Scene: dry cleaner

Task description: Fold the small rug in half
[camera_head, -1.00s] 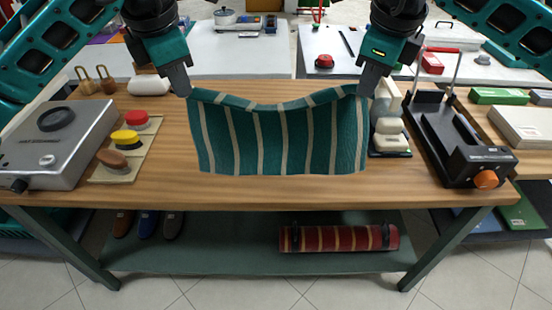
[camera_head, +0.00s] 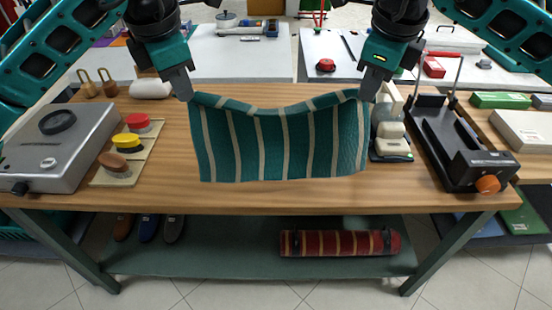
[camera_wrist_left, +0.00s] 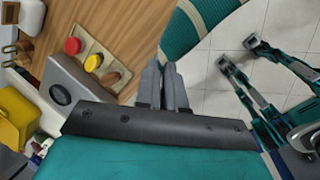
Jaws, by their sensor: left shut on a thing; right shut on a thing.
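The small rug (camera_head: 280,140) is teal with pale stripes and hangs between my two grippers in the head view. Its upper edge sags in the middle, and its lower part hangs over the wooden table near the front side. My left gripper (camera_head: 187,97) is shut on the rug's upper left corner. My right gripper (camera_head: 364,97) is shut on its upper right corner. In the left wrist view, the fingers of my left gripper (camera_wrist_left: 165,88) are close together beside the rug (camera_wrist_left: 190,28). The held corner itself is hard to make out there.
On the wooden table (camera_head: 270,198), a grey box device (camera_head: 50,155) and a board with coloured knobs (camera_head: 125,160) stand left. White blocks (camera_head: 390,135) and a black device with an orange knob (camera_head: 460,145) stand right. A rolled red rug (camera_head: 340,242) lies on the lower shelf.

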